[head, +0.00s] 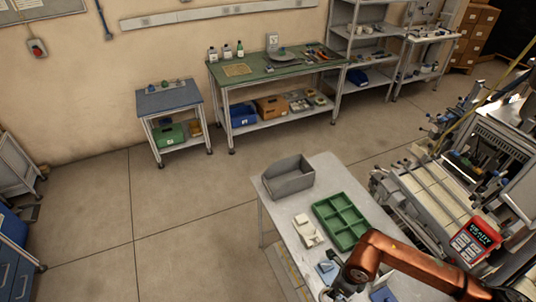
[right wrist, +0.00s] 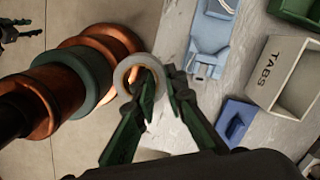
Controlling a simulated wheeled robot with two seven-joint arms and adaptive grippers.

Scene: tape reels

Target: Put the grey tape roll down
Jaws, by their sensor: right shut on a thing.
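My right gripper (right wrist: 160,78) is shut on the roll's wall, with one finger inside the ring and one outside. In the head view my right gripper (head: 338,291) is at the bottom, over the near part of the grey table (head: 285,225); I cannot make out the roll there. A dark gripper-like shape, probably my left gripper (right wrist: 22,33), shows at the upper left of the wrist view, too small to read.
A machine (head: 440,185) stands right of the table. Open floor lies left.

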